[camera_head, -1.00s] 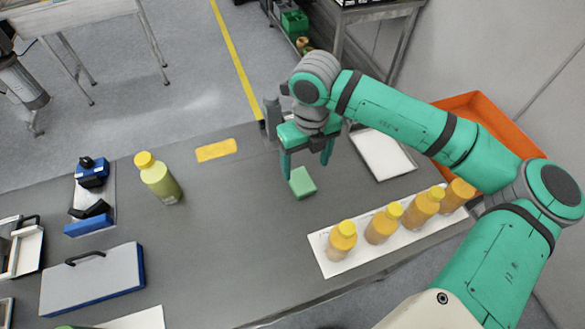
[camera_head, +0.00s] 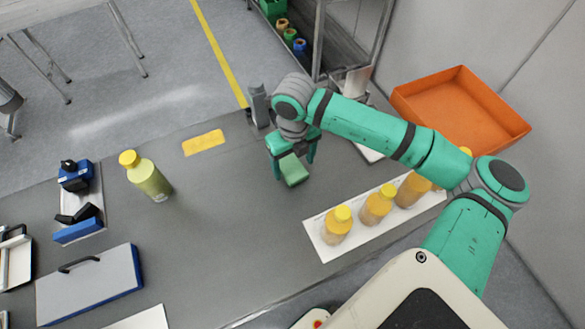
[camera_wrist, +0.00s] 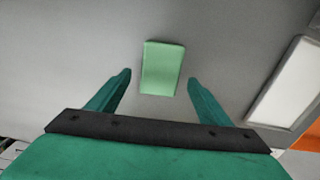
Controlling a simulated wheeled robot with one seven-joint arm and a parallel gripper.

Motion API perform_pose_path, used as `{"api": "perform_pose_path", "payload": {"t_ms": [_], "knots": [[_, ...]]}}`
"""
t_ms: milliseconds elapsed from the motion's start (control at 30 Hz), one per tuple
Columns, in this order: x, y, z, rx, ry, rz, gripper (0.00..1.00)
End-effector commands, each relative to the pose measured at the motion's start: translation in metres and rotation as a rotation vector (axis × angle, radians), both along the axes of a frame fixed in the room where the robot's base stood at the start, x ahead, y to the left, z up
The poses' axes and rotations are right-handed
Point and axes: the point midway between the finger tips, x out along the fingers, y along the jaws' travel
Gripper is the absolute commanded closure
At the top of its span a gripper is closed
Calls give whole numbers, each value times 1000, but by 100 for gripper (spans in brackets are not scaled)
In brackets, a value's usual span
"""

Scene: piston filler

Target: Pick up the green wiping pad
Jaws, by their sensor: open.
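The green wiping pad (camera_head: 294,170) is a small pale-green block lying flat on the grey table. It also shows in the wrist view (camera_wrist: 162,68), ahead of the fingertips and roughly centred between them. My gripper (camera_head: 293,170) is open and empty, pointing down over the pad, with a finger to each side in the head view. In the wrist view my gripper's two fingers (camera_wrist: 159,80) stand apart, and the pad lies just beyond their tips. I cannot tell exactly how high the fingertips are above the table.
A white mat (camera_head: 330,246) with yellow-capped bottles (camera_head: 376,206) stands to the right. A white tray (camera_wrist: 290,85) is partly behind my arm. An orange bin (camera_head: 462,108) sits at the back right. A yellow-green bottle (camera_head: 149,180) stands left; the table between is clear.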

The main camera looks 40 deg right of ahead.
Motion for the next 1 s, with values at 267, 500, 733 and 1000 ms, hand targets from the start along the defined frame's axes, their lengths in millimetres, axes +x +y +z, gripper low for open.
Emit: {"api": "perform_pose_path", "payload": {"t_ms": [267,500,733,1000], "knots": [[0,0,-15,0,-1,-1,27],[0,-1,-14,0,-1,-1,54],[0,-1,-14,0,-1,-1,72],[0,-1,-9,-2,-2,0,72]]}}
